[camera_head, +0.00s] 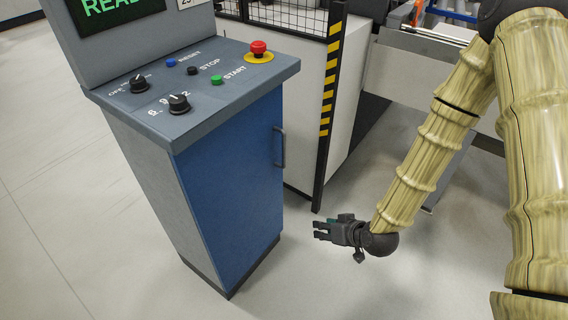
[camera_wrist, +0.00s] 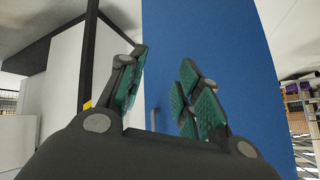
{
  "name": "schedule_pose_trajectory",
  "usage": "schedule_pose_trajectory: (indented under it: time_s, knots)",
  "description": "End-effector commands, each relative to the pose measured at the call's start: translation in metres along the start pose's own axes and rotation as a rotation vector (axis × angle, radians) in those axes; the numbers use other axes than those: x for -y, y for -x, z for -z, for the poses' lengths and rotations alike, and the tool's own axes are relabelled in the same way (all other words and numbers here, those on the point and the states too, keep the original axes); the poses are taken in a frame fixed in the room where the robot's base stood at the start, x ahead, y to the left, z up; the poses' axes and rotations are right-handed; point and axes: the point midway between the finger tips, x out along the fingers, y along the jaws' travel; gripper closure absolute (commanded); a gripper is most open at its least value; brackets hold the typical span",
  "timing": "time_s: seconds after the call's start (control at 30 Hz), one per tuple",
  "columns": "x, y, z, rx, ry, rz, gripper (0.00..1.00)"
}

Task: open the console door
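The console (camera_head: 130,150) has a blue door (camera_head: 225,190) on its front, which looks shut. The dark vertical handle (camera_head: 280,147) is near the door's right edge, high up. My gripper (camera_head: 317,230) is to the right of the door, lower than the handle and apart from it, with its fingers pointing left.
A black post with yellow stripes (camera_head: 328,110) stands just right of the console, beside a white cabinet (camera_head: 312,140) and wire fence (camera_head: 285,14). A red emergency button (camera_head: 258,47) and several controls sit on the console top. The floor (camera_head: 310,285) before the door is clear.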

Motion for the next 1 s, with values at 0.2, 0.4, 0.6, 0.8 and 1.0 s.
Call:
schedule_pose_trajectory:
  time_s: [0.2, 0.4, 0.6, 0.8, 1.0]
  knots:
    - [-0.003, -0.037, 0.038, -0.162, 0.075, 0.065, 0.66]
    - [0.000, -0.053, 0.078, -0.307, 0.151, 0.119, 0.66]
    - [0.004, -0.060, 0.117, -0.456, 0.230, 0.169, 0.66]
    - [0.009, -0.058, 0.151, -0.602, 0.311, 0.213, 0.66]
    - [0.015, -0.050, 0.176, -0.712, 0.375, 0.244, 0.66]
